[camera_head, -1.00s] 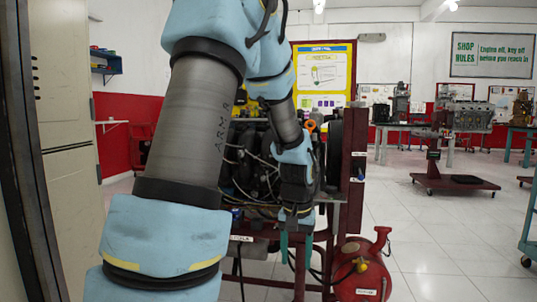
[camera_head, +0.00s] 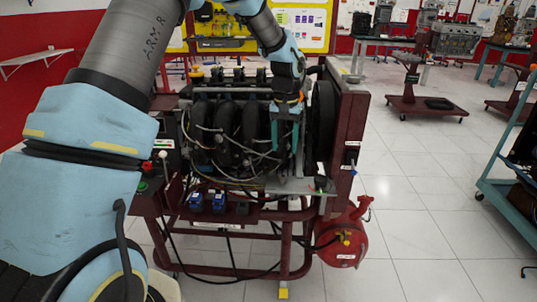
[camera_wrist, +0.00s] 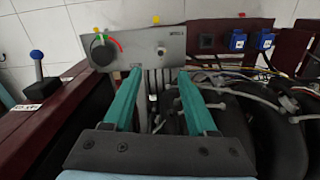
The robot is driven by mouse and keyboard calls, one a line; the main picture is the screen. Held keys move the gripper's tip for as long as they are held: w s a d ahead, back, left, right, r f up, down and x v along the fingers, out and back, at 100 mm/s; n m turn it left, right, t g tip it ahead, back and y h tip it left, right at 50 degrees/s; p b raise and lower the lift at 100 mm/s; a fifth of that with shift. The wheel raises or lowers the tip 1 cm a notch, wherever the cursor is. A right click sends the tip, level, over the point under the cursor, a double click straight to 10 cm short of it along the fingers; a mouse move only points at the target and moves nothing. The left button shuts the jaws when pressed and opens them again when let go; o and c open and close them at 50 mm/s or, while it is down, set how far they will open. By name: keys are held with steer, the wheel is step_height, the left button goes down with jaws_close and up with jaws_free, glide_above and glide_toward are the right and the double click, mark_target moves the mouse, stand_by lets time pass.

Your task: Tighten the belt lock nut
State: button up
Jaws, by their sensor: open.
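The engine (camera_head: 235,125), with dark ribbed covers and many loose wires, sits on a dark red stand (camera_head: 350,130). My gripper (camera_head: 284,145) points down at the right part of the engine, its teal fingers apart and nothing seen between them. In the wrist view my gripper (camera_wrist: 158,80) is open, its fingertips near a grey metal plate (camera_wrist: 140,47). The plate carries a black round knob (camera_wrist: 103,52) with coloured marks and a small bolt head or nut (camera_wrist: 161,51). I cannot tell which part is the belt lock nut. Thin upright rods show between the fingers.
A blue-handled lever (camera_wrist: 37,60) stands on the red frame at left in the wrist view. Blue connectors (camera_wrist: 237,41) are at right. A red tank (camera_head: 343,240) sits by the stand. A teal cart (camera_head: 510,180) is at right; the tiled floor between is clear.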

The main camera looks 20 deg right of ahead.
mark_target(283, 176)
step_height(283, 176, down, 11)
steer(key=shift+r+p, duration=0.1)
steer(key=shift+p, duration=0.6)
jaws_close()
stand_by(0.3)
